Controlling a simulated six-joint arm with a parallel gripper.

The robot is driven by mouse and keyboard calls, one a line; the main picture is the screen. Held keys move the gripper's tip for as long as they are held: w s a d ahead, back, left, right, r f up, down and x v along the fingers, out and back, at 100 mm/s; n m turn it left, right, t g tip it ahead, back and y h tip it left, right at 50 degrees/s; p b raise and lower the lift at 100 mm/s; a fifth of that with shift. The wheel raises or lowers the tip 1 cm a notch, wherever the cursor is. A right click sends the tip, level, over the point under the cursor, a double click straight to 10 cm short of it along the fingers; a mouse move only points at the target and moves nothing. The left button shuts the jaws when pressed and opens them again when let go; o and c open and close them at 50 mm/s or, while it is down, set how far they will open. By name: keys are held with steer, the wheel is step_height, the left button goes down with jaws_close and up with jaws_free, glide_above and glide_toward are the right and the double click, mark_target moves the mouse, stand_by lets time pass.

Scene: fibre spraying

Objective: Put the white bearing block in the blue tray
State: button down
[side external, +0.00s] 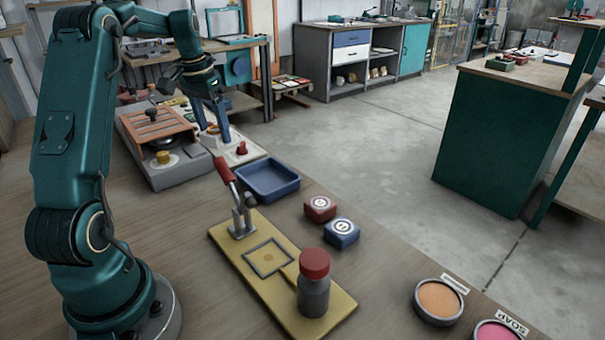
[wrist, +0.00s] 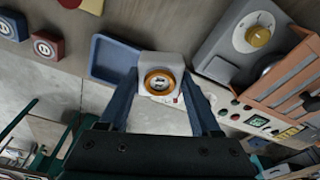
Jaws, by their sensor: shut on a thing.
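The white bearing block (wrist: 160,61) with its orange ring sits between the two blue fingers of my gripper (wrist: 161,78) in the wrist view. My gripper is shut on it. In the side view my gripper (side external: 214,128) points down at the back, over the white panel, and the block there is small and partly hidden by the fingers. The blue tray (side external: 268,180) lies on the bench in front and to the right of the gripper, and looks empty. In the wrist view the tray (wrist: 104,60) shows just left of the block, partly hidden by the left finger.
A grey machine (side external: 178,176) with a yellow knob and a white panel (side external: 243,156) with a red knob stand behind the tray. A red-handled clamp (side external: 226,172) rises from a yellow plate near the tray. A red block (side external: 320,208) and a blue block (side external: 341,233) lie to the right.

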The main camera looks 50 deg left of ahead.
steer(key=shift+s+a+f, duration=0.2)
steer(key=shift+s+a, duration=0.05)
glide_above(269, 182)
steer(key=f, duration=0.7)
steer(key=shift+s, duration=0.2)
steer(key=shift+f, duration=1.9)
steer(key=shift+f, duration=0.1)
steer(key=shift+c, duration=0.5)
jaws_free()
